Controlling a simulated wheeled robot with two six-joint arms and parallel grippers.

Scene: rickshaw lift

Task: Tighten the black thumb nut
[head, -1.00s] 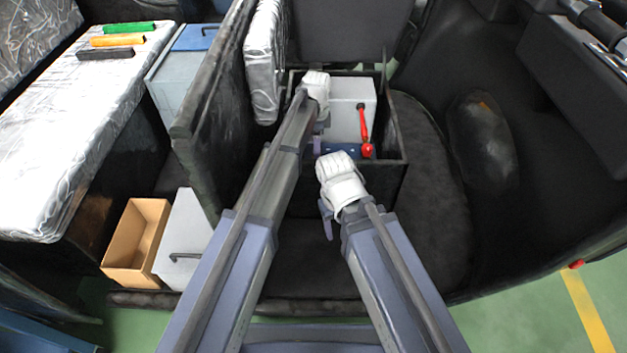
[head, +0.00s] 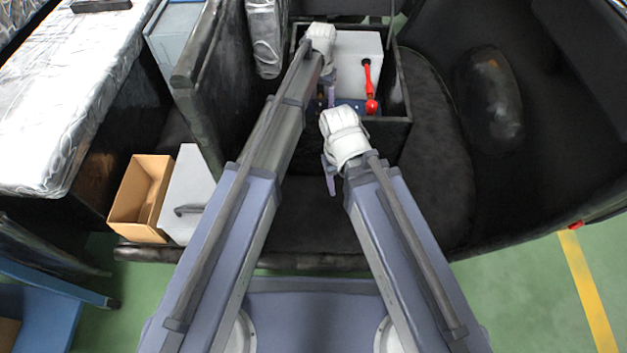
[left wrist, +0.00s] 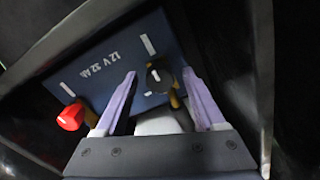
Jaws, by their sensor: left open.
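The black thumb nut (left wrist: 158,77) sits on the blue battery (left wrist: 115,75), which is marked 12 V 32 Ah, in the left wrist view. My left gripper (left wrist: 159,74) is open, with one finger on each side of the nut. I cannot tell whether the fingers touch it. A red cap (left wrist: 70,117) is at the left on the battery; it also shows in the head view (head: 371,106). In the head view my left gripper (head: 325,90) hides the black nut. My right gripper (head: 331,176) hangs nearer to me, its fingers mostly hidden by its wrist.
The battery lies in a black box (head: 392,130) beside a light grey case (head: 352,60) with a red lever (head: 367,75). A dark upright panel (head: 205,90) stands left.

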